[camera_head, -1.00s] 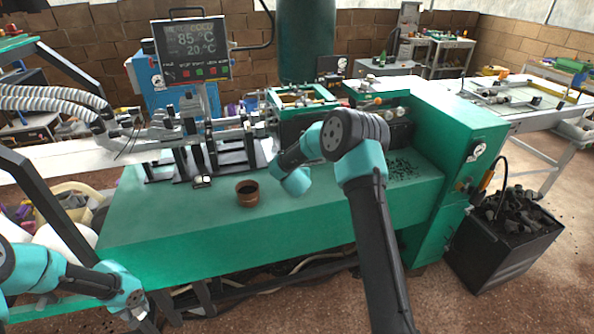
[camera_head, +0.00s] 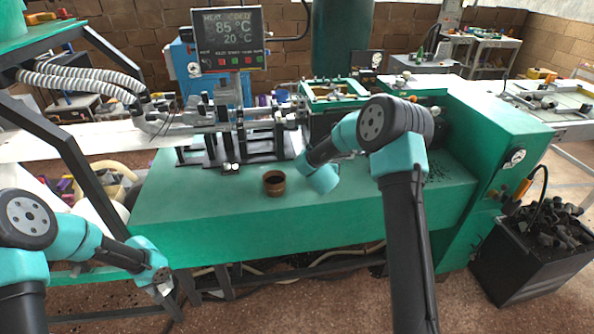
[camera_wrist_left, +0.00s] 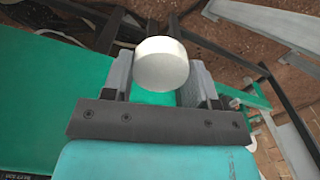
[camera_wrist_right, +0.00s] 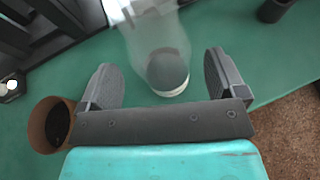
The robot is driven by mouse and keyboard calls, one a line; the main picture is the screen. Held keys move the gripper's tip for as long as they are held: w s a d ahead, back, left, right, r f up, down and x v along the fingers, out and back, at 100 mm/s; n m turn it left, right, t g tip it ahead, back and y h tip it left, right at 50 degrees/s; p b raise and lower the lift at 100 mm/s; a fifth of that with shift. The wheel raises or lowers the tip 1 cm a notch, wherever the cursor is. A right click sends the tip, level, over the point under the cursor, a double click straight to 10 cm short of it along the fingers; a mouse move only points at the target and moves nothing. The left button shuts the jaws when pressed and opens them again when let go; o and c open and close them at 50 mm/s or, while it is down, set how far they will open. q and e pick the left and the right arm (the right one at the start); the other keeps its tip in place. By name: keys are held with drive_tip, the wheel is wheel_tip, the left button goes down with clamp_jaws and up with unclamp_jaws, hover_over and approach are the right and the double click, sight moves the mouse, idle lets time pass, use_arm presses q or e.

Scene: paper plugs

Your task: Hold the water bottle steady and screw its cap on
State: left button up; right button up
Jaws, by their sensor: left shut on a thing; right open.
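My left gripper (camera_head: 161,284) is low at the left, in front of the green bench. In the left wrist view it (camera_wrist_left: 160,75) is shut on a round white cap (camera_wrist_left: 160,63). In the right wrist view a clear, see-through bottle (camera_wrist_right: 152,38) with a dark round end and pale rim is between the spread fingers of my right gripper (camera_wrist_right: 158,64). Gaps show on both sides, so this gripper is open and does not grip the bottle. The head view hides the bottle and the right gripper behind my right arm.
A brown open cup (camera_head: 274,184) stands on the green bench (camera_head: 200,225); it is close left of the right gripper in the wrist view (camera_wrist_right: 52,125). Black machine frames (camera_head: 240,148) line the bench's back. A bin of dark scraps (camera_head: 535,245) stands at the right.

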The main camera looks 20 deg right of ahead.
drive_tip(key=v, duration=0.8)
drive_tip(key=shift+s+r, duration=0.15)
drive_tip(key=shift+s, duration=0.1)
drive_tip(key=shift+a, duration=0.15)
drive_tip(key=s+a+f+n+g+y, duration=0.2)
drive_tip(key=s+a+f+n+y, duration=0.3)
drive_tip(key=f+n, duration=0.5)
drive_tip(key=s+a+f+n+g+y, duration=0.2)
drive_tip(key=s+a+f+n, duration=0.45)
drive_tip(key=n, duration=0.55)
drive_tip(key=s+a+f+n+g+y, duration=0.2)
drive_tip(key=s+a+f+n+g, duration=0.1)
drive_tip(key=s+n, duration=0.6)
drive_tip(key=s+a+f+n+g+y, duration=0.2)
drive_tip(key=s+a+f+n+g, duration=0.1)
drive_tip(key=s+n, duration=0.6)
wheel_tip(320, 180, down, 2)
drive_tip(key=shift+s+a+f+n+g, duration=0.3)
drive_tip(key=shift+s+a+g, duration=0.15)
drive_tip(key=shift+s, duration=0.45)
drive_tip(key=shift+o, duration=0.3)
